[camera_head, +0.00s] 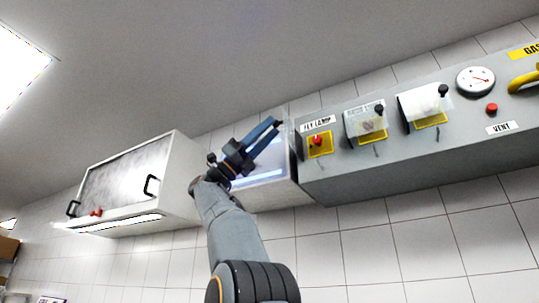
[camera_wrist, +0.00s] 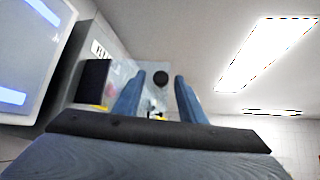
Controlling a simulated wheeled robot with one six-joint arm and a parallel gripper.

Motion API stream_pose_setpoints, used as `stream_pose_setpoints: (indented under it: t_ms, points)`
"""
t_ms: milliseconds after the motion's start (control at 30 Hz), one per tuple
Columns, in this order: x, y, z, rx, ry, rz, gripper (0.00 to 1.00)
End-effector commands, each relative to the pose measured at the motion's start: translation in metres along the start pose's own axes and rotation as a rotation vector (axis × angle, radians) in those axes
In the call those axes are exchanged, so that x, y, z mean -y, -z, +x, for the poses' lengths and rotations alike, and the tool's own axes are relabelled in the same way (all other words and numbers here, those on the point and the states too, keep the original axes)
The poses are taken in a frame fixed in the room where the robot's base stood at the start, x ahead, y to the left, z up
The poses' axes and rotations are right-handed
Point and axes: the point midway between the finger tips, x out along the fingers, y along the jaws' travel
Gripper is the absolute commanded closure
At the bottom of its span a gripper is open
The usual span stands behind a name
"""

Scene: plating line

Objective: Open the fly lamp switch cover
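In the head view the fly lamp switch (camera_head: 318,141) is a red knob on a yellow plate, below the FLY LAMP label (camera_head: 318,123) at the panel's left end. I cannot make out a cover over it there. My gripper (camera_head: 274,127) is left of this switch, fingers pointing up and right toward the panel. In the wrist view the gripper (camera_wrist: 156,82) is open with nothing held. A black ball knob (camera_wrist: 160,77) and a pale see-through surface appear beyond and between the fingertips; I cannot tell which cover they belong to.
Right of the fly lamp switch, two frosted covers (camera_head: 362,123) (camera_head: 418,104) with black knobs stand over yellow plates. A gauge (camera_head: 475,81), a red button (camera_head: 491,108) and a yellow handle are farther right. A lit box (camera_head: 270,187) and a white hooded unit (camera_head: 180,170) are left.

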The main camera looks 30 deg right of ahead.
Motion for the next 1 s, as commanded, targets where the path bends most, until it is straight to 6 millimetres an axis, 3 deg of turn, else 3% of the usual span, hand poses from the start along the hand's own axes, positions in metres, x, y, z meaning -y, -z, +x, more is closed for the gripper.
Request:
stream_pose_setpoints:
  t_ms: [433, 1000]
  points:
    - [-0.001, 0.000, -0.067, 0.002, -0.002, 0.001, 0.63]
    - [0.000, 0.000, -0.070, 0.001, 0.000, 0.000, 0.63]
